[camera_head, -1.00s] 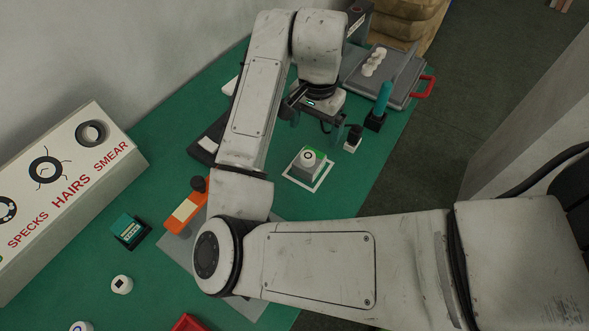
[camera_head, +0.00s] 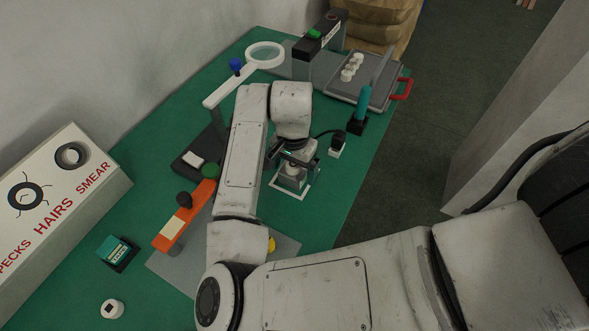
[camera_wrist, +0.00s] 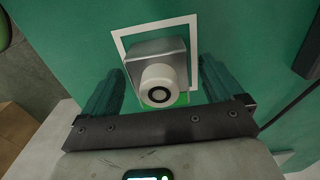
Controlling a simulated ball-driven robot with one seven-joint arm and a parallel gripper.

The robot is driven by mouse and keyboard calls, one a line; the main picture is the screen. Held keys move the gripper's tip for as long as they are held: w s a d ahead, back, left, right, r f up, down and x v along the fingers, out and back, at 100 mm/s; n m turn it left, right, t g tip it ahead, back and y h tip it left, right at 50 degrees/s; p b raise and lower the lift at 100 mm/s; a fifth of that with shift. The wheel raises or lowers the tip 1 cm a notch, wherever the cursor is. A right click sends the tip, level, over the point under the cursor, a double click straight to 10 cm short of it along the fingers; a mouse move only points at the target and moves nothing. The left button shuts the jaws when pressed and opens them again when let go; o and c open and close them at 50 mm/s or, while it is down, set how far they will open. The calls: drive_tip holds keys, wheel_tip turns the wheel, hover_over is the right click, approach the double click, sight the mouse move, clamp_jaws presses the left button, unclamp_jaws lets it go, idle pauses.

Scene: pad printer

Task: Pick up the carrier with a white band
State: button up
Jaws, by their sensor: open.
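A grey block (camera_wrist: 155,57) with a white round cap (camera_wrist: 158,85) stands inside a white square outline (camera_wrist: 120,45) on the green bench in the wrist view. The cap has a black ring on its face, and green shows on the block beside it. I cannot make out a white band on the block. My gripper (camera_wrist: 161,66) is open, with one teal finger on each side of the block and cap, apart from both. In the head view my gripper (camera_head: 291,158) is over the block (camera_head: 291,181) and hides much of it.
A teal bottle (camera_head: 359,95) in a black holder and a small black-topped item (camera_head: 337,145) stand close right of my gripper. A grey tray (camera_head: 376,102) with white caps lies behind.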

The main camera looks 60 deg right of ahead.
drive_tip(key=shift+f, duration=0.15)
drive_tip(key=c, duration=1.1)
